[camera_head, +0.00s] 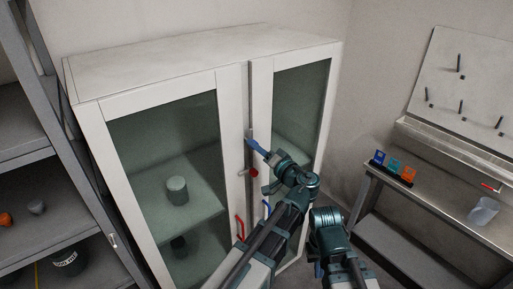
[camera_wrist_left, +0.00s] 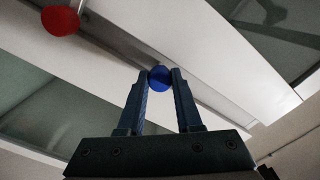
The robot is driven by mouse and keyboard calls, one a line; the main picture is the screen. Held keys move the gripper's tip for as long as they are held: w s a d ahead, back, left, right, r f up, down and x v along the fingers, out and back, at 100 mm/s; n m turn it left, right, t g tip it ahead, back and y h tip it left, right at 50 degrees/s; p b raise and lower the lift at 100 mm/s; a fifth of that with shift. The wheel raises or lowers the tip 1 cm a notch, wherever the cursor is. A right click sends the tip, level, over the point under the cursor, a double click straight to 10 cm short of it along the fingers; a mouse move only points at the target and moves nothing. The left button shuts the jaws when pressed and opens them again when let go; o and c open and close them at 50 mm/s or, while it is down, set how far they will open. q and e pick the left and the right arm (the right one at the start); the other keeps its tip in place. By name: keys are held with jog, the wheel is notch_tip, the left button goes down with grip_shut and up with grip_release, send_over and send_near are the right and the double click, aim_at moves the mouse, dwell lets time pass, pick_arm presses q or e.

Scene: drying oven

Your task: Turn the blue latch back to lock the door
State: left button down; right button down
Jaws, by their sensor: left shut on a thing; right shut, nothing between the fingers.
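The white cabinet (camera_head: 200,75) has two glass doors, both looking closed. My left gripper (camera_head: 252,143) is at the upper middle seam between the doors. In the left wrist view its fingers (camera_wrist_left: 160,82) are shut on the round blue latch knob (camera_wrist_left: 160,77), held at the fingertips. In the head view the blue knob is hidden by the fingers. A red knob (camera_head: 253,172) sits lower on the seam; it also shows in the left wrist view (camera_wrist_left: 60,21). My right gripper (camera_head: 317,270) is low, in front of the cabinet, shut and apart from it.
A grey container (camera_head: 177,190) stands inside. A dark shelf rack (camera_head: 20,125) is at left. A bench (camera_head: 430,200) with coloured bins (camera_head: 394,167) and a pegboard (camera_head: 465,85) is at right.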

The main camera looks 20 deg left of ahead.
pick_arm(q)
jog(key=shift+m, duration=8.2)
jog(key=shift+f+m, duration=0.1)
jog(key=shift+m, duration=0.2)
jog(key=c, duration=0.6)
grip_release()
jog(key=shift+d, duration=0.1)
